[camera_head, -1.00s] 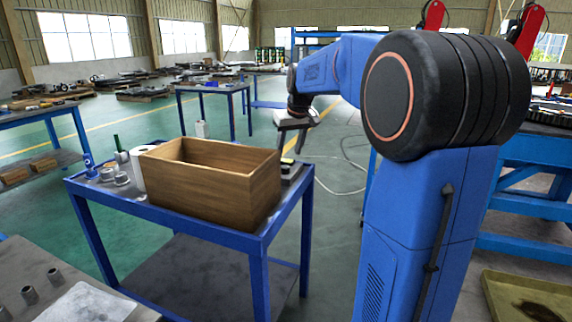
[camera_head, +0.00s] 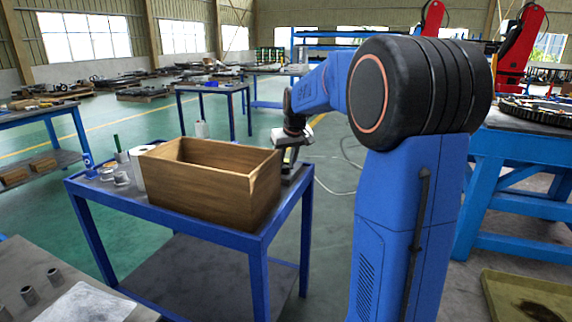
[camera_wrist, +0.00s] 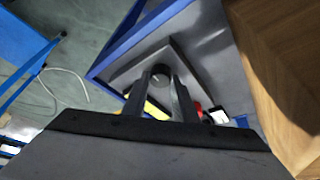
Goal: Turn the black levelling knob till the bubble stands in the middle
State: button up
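The black levelling knob (camera_wrist: 160,73) shows in the wrist view as a small round dark shape on a grey plate (camera_wrist: 126,76). My gripper (camera_wrist: 159,72) points down at it, with its two dark fingers apart and the knob seen between their tips. I see no clear contact. A yellow part (camera_wrist: 155,108), perhaps the level, shows between the fingers and is partly hidden by them; no bubble can be made out. In the head view my gripper (camera_head: 289,152) is low over the table's far right corner, behind the wooden box, and the knob cannot be made out there.
An open wooden box (camera_head: 215,185) takes up most of the blue-framed table (camera_head: 185,219) and stands close beside my gripper, also in the wrist view (camera_wrist: 270,70). A red part (camera_wrist: 197,106) and a white-and-black item (camera_wrist: 217,117) lie near the right finger. Metal cups stand at the table's left.

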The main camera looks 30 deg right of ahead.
jog(key=shift+c, duration=1)
jog(key=shift+m, duration=0.3)
jog(key=m+h, duration=0.1)
jog(key=m, duration=0.3)
jog(key=shift+w+a+g+h, duration=0.1)
jog(key=shift+a+g+h, duration=0.1)
jog(key=shift+g+h, duration=0.15)
jog(key=m, duration=0.2)
jog(key=m+g+h, duration=0.1)
jog(key=m, duration=0.2)
jog(key=shift+w+a+m+g+h, duration=0.1)
jog(key=shift+w+m+g+h, duration=0.05)
jog(key=shift+m+g+h, duration=0.15)
jog(key=m, duration=0.2)
jog(key=m+g, duration=0.1)
jog(key=m, duration=0.1)
jog(key=shift+w+m+g+h, duration=0.15)
jog(key=shift+m+g+h, duration=0.1)
jog(key=shift+m+h, duration=0.1)
jog(key=m+g, duration=0.2)
jog(key=m, duration=0.2)
jog(key=shift+w+m, duration=0.1)
jog(key=shift+m, duration=0.25)
